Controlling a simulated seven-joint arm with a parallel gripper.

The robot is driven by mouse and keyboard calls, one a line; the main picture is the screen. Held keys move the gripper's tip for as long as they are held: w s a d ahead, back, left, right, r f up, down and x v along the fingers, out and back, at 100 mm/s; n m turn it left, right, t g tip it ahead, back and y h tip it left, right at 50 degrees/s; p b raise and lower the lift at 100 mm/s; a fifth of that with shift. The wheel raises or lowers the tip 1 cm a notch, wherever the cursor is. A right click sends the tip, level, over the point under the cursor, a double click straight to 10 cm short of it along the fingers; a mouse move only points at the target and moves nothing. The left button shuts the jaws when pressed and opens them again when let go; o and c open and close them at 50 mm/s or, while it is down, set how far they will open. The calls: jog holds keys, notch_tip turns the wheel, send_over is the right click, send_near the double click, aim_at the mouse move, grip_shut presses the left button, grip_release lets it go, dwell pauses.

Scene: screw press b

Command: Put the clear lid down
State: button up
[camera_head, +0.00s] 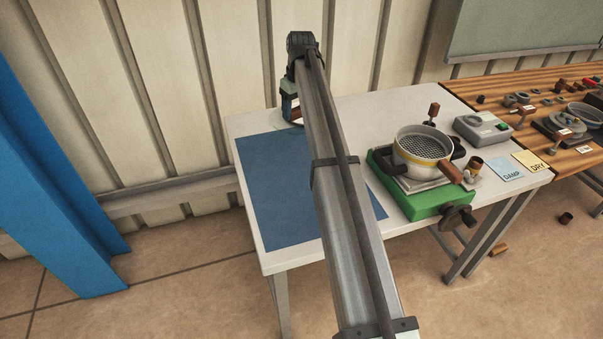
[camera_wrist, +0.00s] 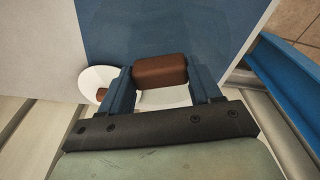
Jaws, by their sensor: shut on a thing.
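My gripper (camera_wrist: 161,78) is shut on the brown knob (camera_wrist: 160,70) of the clear lid, with a blue finger on each side. A pale part of the lid (camera_wrist: 165,98) shows under the knob in the wrist view. In the head view my gripper (camera_head: 291,104) is at the far left corner of the table, by the blue mat (camera_head: 275,195), and a pale rim of the lid (camera_head: 285,122) shows below it. I cannot tell whether the lid touches the surface. My arm hides part of this area.
A white round dish-like thing (camera_wrist: 95,78) with a brown part lies left of the fingers in the wrist view. A green press (camera_head: 415,203) bearing a sieve pot (camera_head: 422,150) stands on the right. A grey box (camera_head: 482,127) is behind it. Much of the mat is clear.

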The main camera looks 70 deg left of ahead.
aim_at(279, 118)
jog(key=s, duration=0.1)
jog(key=s+a, duration=0.1)
jog(key=s, duration=0.1)
jog(key=s+f, duration=0.1)
jog(key=shift+s+a, duration=0.15)
jog(key=shift+s, duration=0.15)
jog(key=shift+s+f, duration=0.2)
jog(key=shift+f, duration=4.8)
jog(key=shift+f, duration=0.15)
jog(key=o, duration=1.2)
jog(key=r, duration=0.8)
jog(key=d+r, duration=0.1)
jog(key=r, duration=0.3)
jog(key=shift+w+d+r, duration=0.1)
jog(key=shift+w+r, duration=0.05)
jog(key=shift+w, duration=0.15)
